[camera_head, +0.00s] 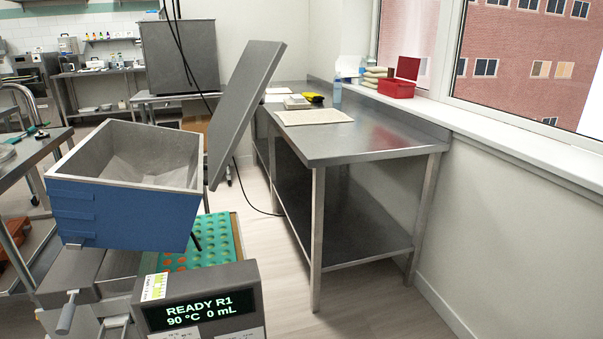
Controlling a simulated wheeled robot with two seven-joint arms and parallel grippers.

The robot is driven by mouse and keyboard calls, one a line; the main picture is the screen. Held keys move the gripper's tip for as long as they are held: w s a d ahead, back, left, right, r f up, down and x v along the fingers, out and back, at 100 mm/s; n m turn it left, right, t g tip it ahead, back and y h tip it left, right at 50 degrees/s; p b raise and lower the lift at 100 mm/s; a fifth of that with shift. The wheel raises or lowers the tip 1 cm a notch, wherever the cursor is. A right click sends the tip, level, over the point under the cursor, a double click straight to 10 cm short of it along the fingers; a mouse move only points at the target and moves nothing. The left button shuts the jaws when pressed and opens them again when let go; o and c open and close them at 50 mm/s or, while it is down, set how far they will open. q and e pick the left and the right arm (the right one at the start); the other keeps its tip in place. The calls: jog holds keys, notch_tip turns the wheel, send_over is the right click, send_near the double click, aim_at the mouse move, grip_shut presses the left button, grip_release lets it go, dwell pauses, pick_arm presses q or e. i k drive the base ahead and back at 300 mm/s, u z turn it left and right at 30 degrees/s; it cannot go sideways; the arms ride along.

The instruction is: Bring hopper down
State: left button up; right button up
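The hopper (125,225) is a blue box with a grey, sloped metal inside, and it looks empty. It sits at the left above the grey depositor machine. A flat grey lid (245,110) stands tilted at its right rim. The machine's display (200,309) reads "READY R1 90 °C 0 mL". A grey lever handle (68,312) shows at the machine's lower left. A green mould tray (218,240) with round cavities lies behind the display, partly hidden by the hopper. Neither of my grippers is in view.
A steel table (385,135) with a lower shelf stands to the right, holding a beige mat (313,117) and small items. A red box (397,88) is on the window sill. Another bench (35,150) is at the left edge. Black cables hang behind the lid. Floor at the lower right is clear.

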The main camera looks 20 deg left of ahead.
aim_at(127, 186)
jog(key=z, duration=0.4)
jog(key=i, duration=0.8)
jog(key=u, duration=2.25)
